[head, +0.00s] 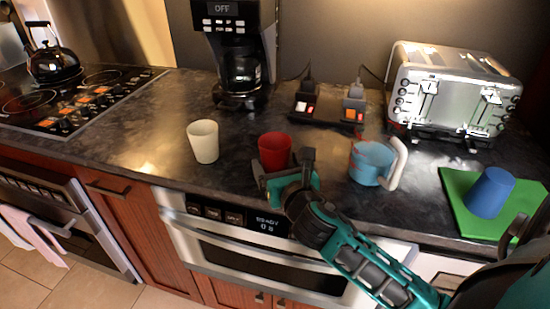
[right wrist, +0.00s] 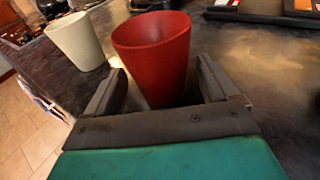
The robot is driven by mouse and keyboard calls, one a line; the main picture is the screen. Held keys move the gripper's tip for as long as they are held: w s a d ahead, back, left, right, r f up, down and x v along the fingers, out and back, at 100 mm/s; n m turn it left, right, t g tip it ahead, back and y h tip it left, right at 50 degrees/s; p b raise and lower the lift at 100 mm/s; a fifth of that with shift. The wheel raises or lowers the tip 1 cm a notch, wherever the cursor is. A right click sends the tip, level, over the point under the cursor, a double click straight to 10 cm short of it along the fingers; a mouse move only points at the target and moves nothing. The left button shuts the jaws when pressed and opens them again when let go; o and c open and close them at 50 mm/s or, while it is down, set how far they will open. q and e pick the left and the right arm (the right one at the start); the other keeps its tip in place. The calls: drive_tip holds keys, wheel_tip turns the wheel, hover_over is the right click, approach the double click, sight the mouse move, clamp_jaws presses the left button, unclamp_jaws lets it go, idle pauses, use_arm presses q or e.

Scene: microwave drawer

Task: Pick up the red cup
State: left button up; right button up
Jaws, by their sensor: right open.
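The red cup (head: 274,149) stands upright on the dark countertop, near its front edge above the microwave drawer. In the right wrist view the red cup (right wrist: 155,55) is directly ahead, with its lower part between the two finger pads. My right gripper (head: 262,172) is at the near side of the cup, with its fingers apart. In the right wrist view the right gripper (right wrist: 160,92) is open around the cup's lower part, and I cannot tell whether either finger touches it. The cup's base is partly hidden by the gripper. My left gripper is not in view.
A white cup (head: 203,142) stands left of the red cup. A light blue mug (head: 371,164) with a white handle stands to the right. A blue cup (head: 489,193) is on a green board (head: 456,189). A coffee maker (head: 240,55) and toaster (head: 455,88) stand behind.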

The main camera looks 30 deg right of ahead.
drive_tip(key=shift+w, duration=0.1)
drive_tip(key=shift+c, duration=0.2)
drive_tip(key=c, duration=1)
drive_tip(key=shift+c, duration=0.6)
drive_tip(key=shift+r, duration=0.1)
